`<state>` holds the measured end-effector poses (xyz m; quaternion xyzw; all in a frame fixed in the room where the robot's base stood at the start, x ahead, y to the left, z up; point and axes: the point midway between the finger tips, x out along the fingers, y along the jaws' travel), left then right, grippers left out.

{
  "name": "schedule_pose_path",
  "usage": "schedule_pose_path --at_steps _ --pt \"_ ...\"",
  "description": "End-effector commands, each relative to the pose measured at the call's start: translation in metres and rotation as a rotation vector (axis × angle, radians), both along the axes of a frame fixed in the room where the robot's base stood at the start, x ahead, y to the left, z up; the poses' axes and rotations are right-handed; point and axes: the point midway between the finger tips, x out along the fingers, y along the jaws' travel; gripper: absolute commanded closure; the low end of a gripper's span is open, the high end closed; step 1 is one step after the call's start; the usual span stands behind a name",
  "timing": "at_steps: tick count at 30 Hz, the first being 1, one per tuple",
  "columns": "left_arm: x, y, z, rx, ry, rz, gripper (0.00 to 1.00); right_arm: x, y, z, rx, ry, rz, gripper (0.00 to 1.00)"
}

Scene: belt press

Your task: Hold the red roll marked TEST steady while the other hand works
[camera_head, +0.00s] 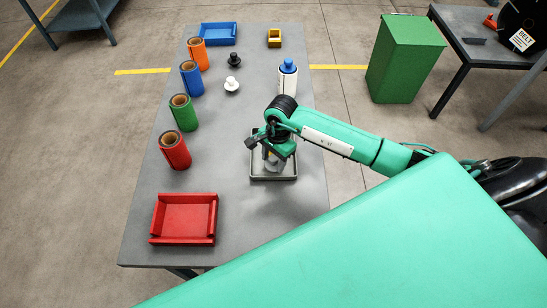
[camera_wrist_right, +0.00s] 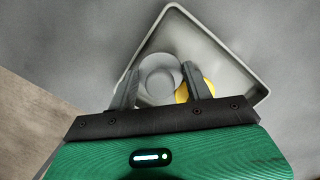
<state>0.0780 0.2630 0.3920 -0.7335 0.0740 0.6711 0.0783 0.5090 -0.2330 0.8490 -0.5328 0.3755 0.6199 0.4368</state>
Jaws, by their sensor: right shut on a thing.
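A red roll (camera_head: 175,153) stands upright at the left side of the grey table, the nearest of a row of rolls. Its TEST marking is too small to read. My right gripper (camera_head: 272,154) is well to the right of it, over a grey tray (camera_head: 293,177). In the right wrist view, my right gripper (camera_wrist_right: 160,84) is shut on a light grey round piece (camera_wrist_right: 158,70) in the grey tray (camera_wrist_right: 236,62). A yellow piece (camera_wrist_right: 183,93) sits beside it, partly hidden by a finger. My left gripper is not in view.
Green (camera_head: 184,115), blue (camera_head: 191,79) and orange (camera_head: 199,55) rolls stand behind the red one. A red tray (camera_head: 184,216) is at the front left. A white-and-blue bottle (camera_head: 287,78) and black (camera_head: 234,60) and white (camera_head: 231,84) knobs stand behind my gripper.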

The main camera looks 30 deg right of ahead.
Motion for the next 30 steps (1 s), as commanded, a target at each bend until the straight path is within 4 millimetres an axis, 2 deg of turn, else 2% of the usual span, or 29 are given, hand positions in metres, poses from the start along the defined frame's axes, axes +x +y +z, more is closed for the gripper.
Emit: schedule_pose_path --at_steps 12,13,16,25,27,30 --pt "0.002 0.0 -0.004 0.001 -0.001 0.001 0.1 0.0 0.0 -0.01 -0.001 0.0 0.001 0.77" --pt "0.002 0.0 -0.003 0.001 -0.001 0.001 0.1 0.0 0.0 -0.009 0.0 0.0 0.001 0.45" --pt "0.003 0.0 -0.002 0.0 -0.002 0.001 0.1 0.0 0.0 -0.008 0.0 0.0 0.0 0.27" --pt "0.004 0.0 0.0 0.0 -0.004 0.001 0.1 0.0 0.0 -0.007 0.0 0.0 0.0 0.27" --pt "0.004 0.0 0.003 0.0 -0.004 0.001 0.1 0.0 0.0 -0.004 0.0 0.0 0.0 0.27" --pt "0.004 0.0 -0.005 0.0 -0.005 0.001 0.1 0.003 -0.003 0.006 -0.002 -0.007 0.001 0.27"
